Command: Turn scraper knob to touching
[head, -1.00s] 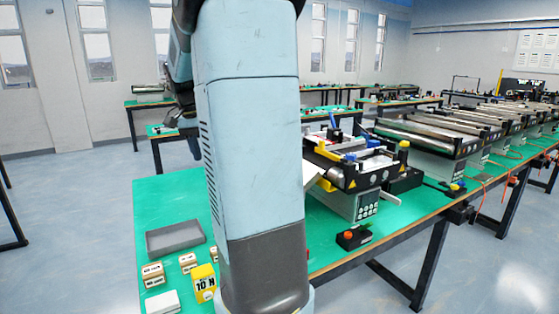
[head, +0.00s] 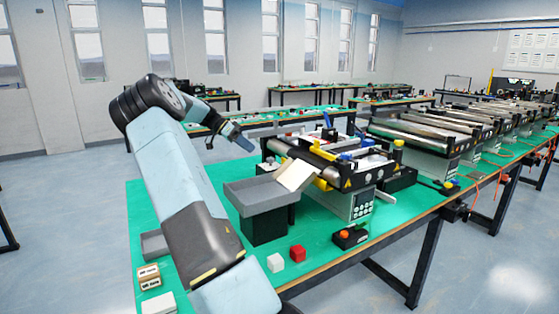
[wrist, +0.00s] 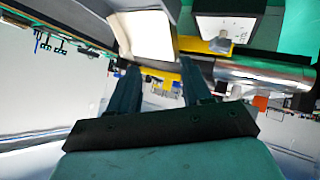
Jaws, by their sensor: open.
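The nearest mini conveyor (head: 355,178) stands on the green table, with a blue knob-like part (head: 348,157) on its near end and a yellow one (head: 398,143) at its right corner. I cannot tell which small part is the scraper knob. My gripper (head: 243,141) is in the air to the left of the conveyor, apart from it and empty. In the wrist view my open gripper (wrist: 160,82) shows two dark fingers spread apart, with nothing between them. The conveyor's metal roller (wrist: 262,74) lies ahead of it at the right.
A grey tray on a dark stand (head: 262,192) and a tilted cream chute (head: 297,175) stand at the conveyor's left. A white cube (head: 275,263), a red cube (head: 297,253) and a button box (head: 350,237) are in front. More conveyors (head: 450,130) stand to the right.

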